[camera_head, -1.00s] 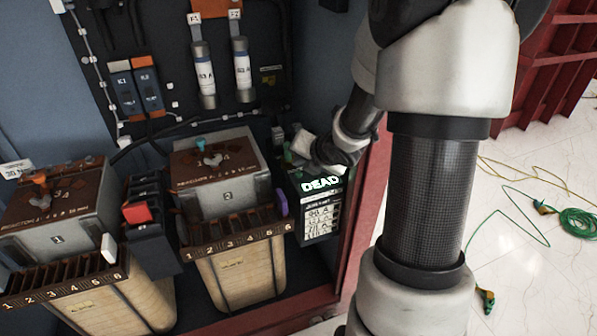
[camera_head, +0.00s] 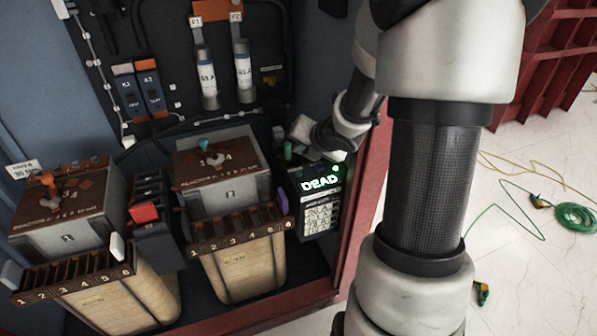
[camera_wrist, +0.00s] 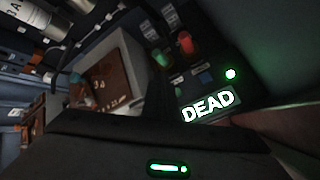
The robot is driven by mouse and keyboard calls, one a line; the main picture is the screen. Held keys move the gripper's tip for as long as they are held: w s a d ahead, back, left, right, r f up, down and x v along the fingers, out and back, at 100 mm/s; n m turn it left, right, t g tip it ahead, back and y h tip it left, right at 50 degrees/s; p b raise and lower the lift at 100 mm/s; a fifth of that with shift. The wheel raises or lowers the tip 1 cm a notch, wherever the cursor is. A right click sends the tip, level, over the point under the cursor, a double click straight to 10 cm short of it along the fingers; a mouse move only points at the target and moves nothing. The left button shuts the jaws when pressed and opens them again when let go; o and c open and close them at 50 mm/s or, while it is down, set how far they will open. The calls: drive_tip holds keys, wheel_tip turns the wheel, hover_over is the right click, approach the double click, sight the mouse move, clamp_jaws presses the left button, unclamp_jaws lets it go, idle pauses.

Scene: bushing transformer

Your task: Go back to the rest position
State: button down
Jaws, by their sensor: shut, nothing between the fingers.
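My gripper (camera_head: 304,130) is at the end of my arm, just above the black box with the lit "DEAD" sign (camera_head: 320,182), at the right side of the cabinet. It is shut and holds nothing that I can see. My wrist hides part of the box top, and the fingertips are hard to make out. In the wrist view the "DEAD" sign (camera_wrist: 207,106) glows beside a green lamp (camera_wrist: 231,74), with a red knob (camera_wrist: 186,42) and a green knob (camera_wrist: 160,56) nearby.
Two grey transformer units (camera_head: 66,235) (camera_head: 230,190) stand on the cabinet floor, with a red-switched block (camera_head: 144,212) between them. Fuses (camera_head: 243,70) hang on the back panel. The red cabinet edge (camera_head: 362,205) is close to my arm. Cables (camera_head: 575,218) lie on the floor at right.

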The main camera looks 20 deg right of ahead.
drive_tip(key=s+r+m+h, duration=0.2)
drive_tip(key=s+r+m, duration=0.1)
drive_tip(key=r+m, duration=0.4)
drive_tip(key=s+r+m+h, duration=0.2)
drive_tip(key=s+r+m, duration=0.2)
drive_tip(key=r+m, duration=0.3)
drive_tip(key=s+a+r+m+g+y, duration=0.1)
drive_tip(key=s+a+m, duration=0.35)
drive_tip(key=s, duration=0.25)
drive_tip(key=s+a+m+g+y, duration=0.1)
drive_tip(key=s+a+m, duration=0.2)
drive_tip(key=s+m, duration=0.25)
drive_tip(key=s+a+r+m+g+y, duration=0.1)
drive_tip(key=s+a+m+g, duration=0.1)
drive_tip(key=s+a+m, duration=0.35)
wheel_tip(320, 180, up, 19)
drive_tip(key=s+d+n+p, duration=0.1)
drive_tip(key=p, duration=1.7)
drive_tip(key=shift+s+d+f+p, duration=0.15)
drive_tip(key=shift+s+d+p, duration=0.15)
drive_tip(key=shift+d, duration=0.1)
drive_tip(key=shift+n, duration=0.25)
